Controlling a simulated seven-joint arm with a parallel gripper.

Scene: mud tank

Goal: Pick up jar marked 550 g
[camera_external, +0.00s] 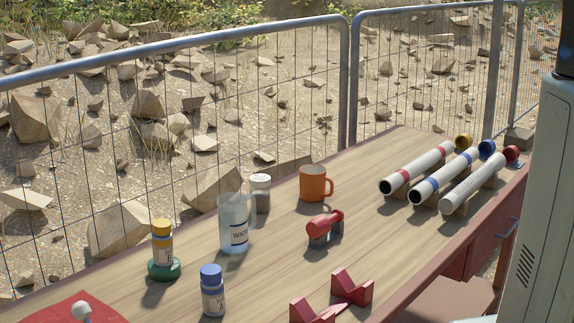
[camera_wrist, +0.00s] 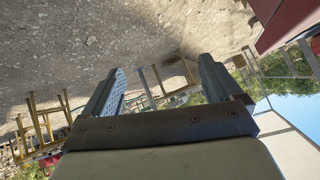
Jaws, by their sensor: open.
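No 550 g marking is legible on any container. In the external view, a small jar with a pale lid (camera_external: 261,190) stands upright behind the clear jug marked WATER (camera_external: 234,222), which partly hides it. A bottle with a blue cap (camera_external: 212,291) and a letter A stands at the front. A bottle with a yellow cap (camera_external: 162,243) stands in a green round base (camera_external: 164,269).
Red V-shaped blocks (camera_external: 352,287) are at the front. Several pipes (camera_external: 420,170) lie at the right. A metal fence (camera_external: 349,80) runs behind the wooden table (camera_external: 290,275).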

